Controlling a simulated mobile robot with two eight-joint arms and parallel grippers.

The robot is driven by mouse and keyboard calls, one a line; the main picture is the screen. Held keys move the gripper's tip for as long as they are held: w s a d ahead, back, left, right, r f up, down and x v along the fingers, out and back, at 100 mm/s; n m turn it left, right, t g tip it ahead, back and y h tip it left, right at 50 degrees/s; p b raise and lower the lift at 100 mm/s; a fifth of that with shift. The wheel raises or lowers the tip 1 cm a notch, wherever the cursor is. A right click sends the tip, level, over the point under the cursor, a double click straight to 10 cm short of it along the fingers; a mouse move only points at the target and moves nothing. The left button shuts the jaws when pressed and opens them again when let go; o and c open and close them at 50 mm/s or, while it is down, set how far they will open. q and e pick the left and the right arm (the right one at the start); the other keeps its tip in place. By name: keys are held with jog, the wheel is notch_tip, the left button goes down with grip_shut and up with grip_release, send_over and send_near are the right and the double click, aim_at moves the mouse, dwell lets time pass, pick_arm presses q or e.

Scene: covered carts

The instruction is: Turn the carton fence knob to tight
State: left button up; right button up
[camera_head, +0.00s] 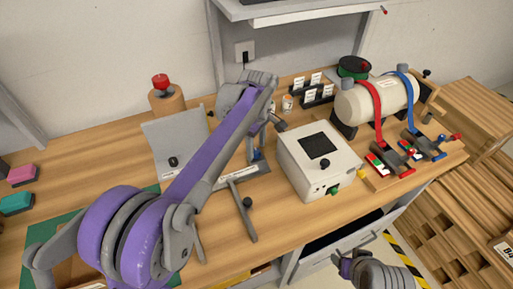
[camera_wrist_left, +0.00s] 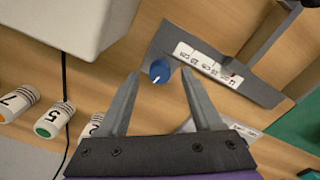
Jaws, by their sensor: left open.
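In the head view the grey fence (camera_head: 236,182) lies on the bench, and a bit of blue (camera_head: 257,155) shows beneath my left wrist. My left gripper (camera_wrist_left: 159,74) is open, its fingertips on either side of the knob; whether they touch it I cannot tell. My right gripper (camera_head: 353,258) hangs low in front of the bench, away from the knob; its jaw state is unclear.
A white box (camera_head: 320,160) with a dark screen stands just right of the fence. Farther right is a cream cylinder (camera_head: 378,102) with red and blue straps. A grey sheet (camera_head: 172,145) and a brown post (camera_head: 166,100) with a red top are behind my left arm.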

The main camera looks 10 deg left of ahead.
pick_arm(q)
jog(key=shift+f, duration=0.45)
jog(key=shift+c, duration=0.3)
grip_shut()
